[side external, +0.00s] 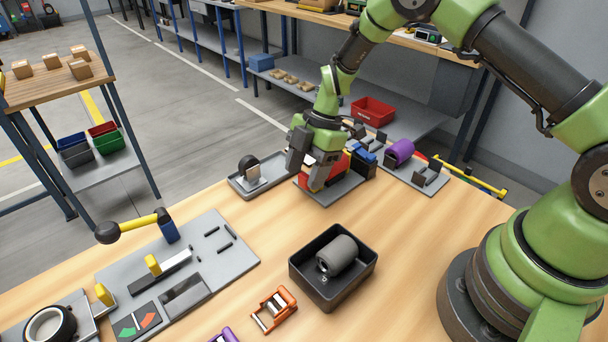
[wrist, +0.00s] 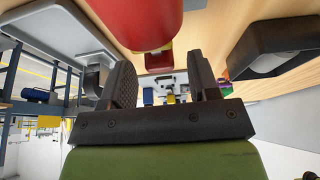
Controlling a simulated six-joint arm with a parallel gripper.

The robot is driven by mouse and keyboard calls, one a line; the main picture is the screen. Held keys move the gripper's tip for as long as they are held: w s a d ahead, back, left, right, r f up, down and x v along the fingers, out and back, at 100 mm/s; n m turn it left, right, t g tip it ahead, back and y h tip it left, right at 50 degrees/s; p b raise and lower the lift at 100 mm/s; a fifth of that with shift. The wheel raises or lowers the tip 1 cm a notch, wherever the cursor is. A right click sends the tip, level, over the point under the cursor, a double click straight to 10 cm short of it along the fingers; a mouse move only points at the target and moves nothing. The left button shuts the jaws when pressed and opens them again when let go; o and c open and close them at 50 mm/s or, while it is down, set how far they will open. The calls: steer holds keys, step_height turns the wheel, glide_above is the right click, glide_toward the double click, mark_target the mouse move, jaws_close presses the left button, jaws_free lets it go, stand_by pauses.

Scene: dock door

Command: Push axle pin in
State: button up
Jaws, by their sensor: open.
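My gripper (side external: 307,176) is low over a grey plate (side external: 334,196), next to a red block-like part (side external: 337,166). In the wrist view the two dark fingers of my gripper (wrist: 160,72) stand apart, with nothing held between them. The red part (wrist: 140,18) fills the top of that view, with a small yellow-and-red piece (wrist: 158,60) below it, beyond the fingertips. I cannot tell whether this piece is the axle pin or whether the fingers touch the red part. No separate pin is clearly visible.
A grey tray with a dark wheel (side external: 249,164) in a bracket lies left of my gripper. A black bin (side external: 322,293) holds a grey roller (side external: 338,256). A fixture board (side external: 225,262) and an orange bracket (side external: 274,309) lie nearer. A purple roller (side external: 399,152) stands right. Bare wood lies between.

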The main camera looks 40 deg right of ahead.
steer(key=v, duration=0.8)
steer(key=shift+d+r, duration=0.1)
steer(key=shift+d, duration=0.05)
steer(key=shift+r, duration=0.1)
steer(key=shift+r, duration=0.2)
steer(key=s+a+r+m+t+h, duration=0.1)
steer(key=s+r+m+t, duration=0.1)
steer(key=s+r+m, duration=0.45)
steer(key=s+r+m+t, duration=0.15)
steer(key=r+m, duration=0.25)
steer(key=r, duration=0.5)
steer(key=s+r+m+t+h, duration=0.1)
steer(key=s+r+m+t, duration=0.1)
steer(key=s+m, duration=0.9)
steer(key=s+t, duration=0.1)
steer(key=s, duration=0.2)
steer(key=shift+s+a+r+t, duration=0.2)
steer(key=shift+s+r+t, duration=0.15)
steer(key=shift+r, duration=0.05)
